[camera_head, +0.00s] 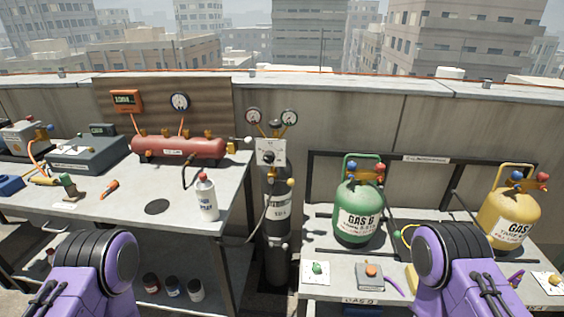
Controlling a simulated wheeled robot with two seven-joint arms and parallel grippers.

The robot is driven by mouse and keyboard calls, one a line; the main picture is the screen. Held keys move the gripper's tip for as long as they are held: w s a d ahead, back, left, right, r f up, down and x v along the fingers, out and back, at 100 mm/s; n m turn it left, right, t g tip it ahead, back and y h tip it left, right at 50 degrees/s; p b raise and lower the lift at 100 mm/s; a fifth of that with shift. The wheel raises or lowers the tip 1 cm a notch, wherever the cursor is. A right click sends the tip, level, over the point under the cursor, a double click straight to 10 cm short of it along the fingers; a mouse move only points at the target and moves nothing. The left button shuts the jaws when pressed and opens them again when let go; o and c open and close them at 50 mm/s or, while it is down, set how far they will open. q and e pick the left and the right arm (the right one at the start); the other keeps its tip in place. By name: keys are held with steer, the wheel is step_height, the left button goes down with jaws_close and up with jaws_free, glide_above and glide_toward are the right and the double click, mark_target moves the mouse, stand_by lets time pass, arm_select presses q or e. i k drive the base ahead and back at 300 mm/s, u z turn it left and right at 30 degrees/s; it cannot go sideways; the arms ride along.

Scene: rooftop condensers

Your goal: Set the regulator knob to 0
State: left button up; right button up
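The regulator stands at the middle, on top of a tall dark gas cylinder (277,240) with white label bands. Its front is a white dial plate (271,151) with a small dark knob (268,157) at its centre. The knob's setting and the plate's markings are too small to read. Two round gauges, a left one (254,116) and a right one (289,117), sit above the plate. My purple arm links show at the bottom left and bottom right, well apart from the regulator. Neither gripper is in view.
The left bench (130,215) holds a red manifold (178,147), a white bottle (206,197) and a grey case (88,154). The right bench (318,289) holds a green gas tank (357,212) and a yellow one (509,216). A hose runs beside the cylinder.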

mark_target(269, 157)
steer(key=z, duration=0.5)
steer(key=i, duration=0.45)
steer(key=z, duration=0.4)
